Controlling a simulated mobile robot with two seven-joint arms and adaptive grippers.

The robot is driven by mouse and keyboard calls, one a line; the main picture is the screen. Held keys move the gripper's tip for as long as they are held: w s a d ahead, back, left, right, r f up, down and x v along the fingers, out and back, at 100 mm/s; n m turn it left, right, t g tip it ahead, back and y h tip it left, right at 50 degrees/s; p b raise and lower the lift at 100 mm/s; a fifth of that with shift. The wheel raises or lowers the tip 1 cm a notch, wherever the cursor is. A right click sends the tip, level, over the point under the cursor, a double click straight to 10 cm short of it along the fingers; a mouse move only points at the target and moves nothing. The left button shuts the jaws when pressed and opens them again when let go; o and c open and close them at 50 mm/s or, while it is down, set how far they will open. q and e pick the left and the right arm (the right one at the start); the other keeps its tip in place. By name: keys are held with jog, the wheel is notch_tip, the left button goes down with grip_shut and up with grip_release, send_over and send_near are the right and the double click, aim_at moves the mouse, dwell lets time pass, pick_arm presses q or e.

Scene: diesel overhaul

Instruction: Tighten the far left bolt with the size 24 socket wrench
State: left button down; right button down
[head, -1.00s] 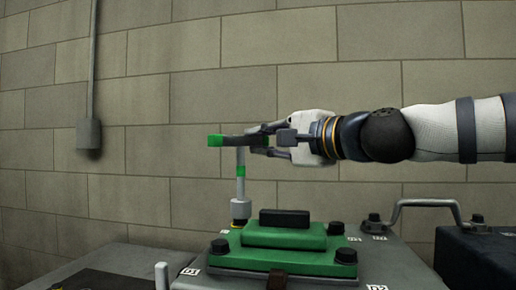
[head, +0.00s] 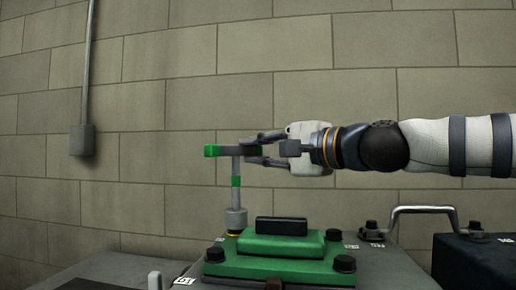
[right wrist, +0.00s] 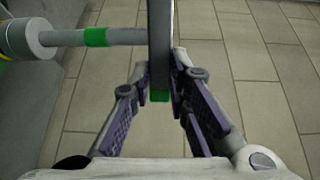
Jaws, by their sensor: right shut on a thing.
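The size 24 socket wrench (head: 236,180) stands upright, with a dark, green-ended handle on top and a grey shaft with a green band. Its grey socket (head: 236,219) sits over the far left bolt of the green cover (head: 280,268). That bolt is hidden; only a little yellow and dark shows beneath the socket. My right gripper (head: 256,151) comes in from the right and is shut on the wrench handle. In the right wrist view the handle (right wrist: 159,45) is between the finger pads, with the shaft reaching left to the socket (right wrist: 27,39). My left gripper is not in view.
Other black bolts stand at the cover's near left (head: 215,254), near right (head: 344,263) and far right (head: 333,235). A black block (head: 281,226) tops the cover. A metal handle (head: 420,209) and a dark box (head: 475,262) lie right. A brick wall stands behind.

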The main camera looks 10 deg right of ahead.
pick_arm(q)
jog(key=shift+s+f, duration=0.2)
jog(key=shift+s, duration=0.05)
pick_arm(e)
jog(key=shift+s+f, duration=0.1)
jog(key=shift+f, duration=0.45)
